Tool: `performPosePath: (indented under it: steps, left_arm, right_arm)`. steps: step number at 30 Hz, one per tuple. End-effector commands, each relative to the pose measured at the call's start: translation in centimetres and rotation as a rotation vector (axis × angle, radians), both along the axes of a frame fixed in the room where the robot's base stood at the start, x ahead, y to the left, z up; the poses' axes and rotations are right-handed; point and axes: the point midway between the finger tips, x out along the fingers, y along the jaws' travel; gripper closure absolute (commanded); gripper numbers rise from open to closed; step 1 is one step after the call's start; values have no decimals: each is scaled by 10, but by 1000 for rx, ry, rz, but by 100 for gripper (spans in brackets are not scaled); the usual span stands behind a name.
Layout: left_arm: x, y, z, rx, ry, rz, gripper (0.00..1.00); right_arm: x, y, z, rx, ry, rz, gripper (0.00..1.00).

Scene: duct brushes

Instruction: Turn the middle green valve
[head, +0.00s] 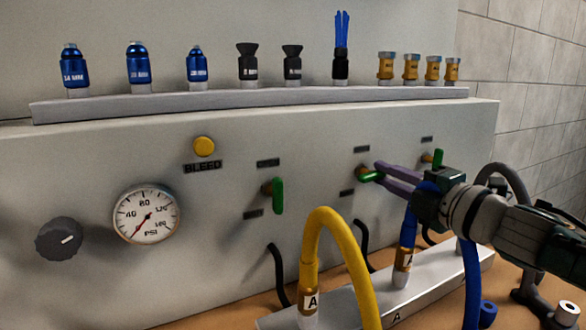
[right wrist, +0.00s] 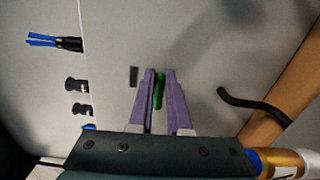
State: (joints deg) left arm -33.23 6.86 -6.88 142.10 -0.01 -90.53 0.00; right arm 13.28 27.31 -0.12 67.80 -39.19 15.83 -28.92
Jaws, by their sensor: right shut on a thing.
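The middle green valve (head: 370,175) is on the front panel, between a left green valve (head: 278,195) and a right green valve (head: 437,158). Its handle points sideways in the head view, while the left valve's handle stands upright. My right gripper (head: 376,171) has its purple fingers closed around the middle valve's handle. The right wrist view shows the green handle (right wrist: 159,90) between the two fingers (right wrist: 160,84). The fingers hide part of the handle. My left gripper is not in view.
A yellow hose (head: 318,235) and a blue hose (head: 408,235) rise from a metal block (head: 440,282) before the panel. A pressure gauge (head: 146,214), dark knob (head: 59,239) and yellow button (head: 204,146) are on the left. A shelf (head: 250,101) above holds several fittings.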

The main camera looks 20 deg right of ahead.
Motion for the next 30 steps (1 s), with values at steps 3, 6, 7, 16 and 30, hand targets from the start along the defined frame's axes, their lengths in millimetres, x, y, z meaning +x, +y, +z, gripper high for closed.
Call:
performPosePath:
  steps: [3,6,7,16,30]
  left_arm:
    - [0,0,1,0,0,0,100]
    - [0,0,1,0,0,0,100]
    - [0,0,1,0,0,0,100]
    - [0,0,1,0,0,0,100]
    - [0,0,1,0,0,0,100]
  right_arm:
    - [0,0,0,42,3,0,100]
    - [0,0,-1,66,5,0,100]
    - [0,0,-1,71,6,0,100]
    - [0,0,-2,89,7,0,100]
    - [0,0,-2,87,7,0,55]
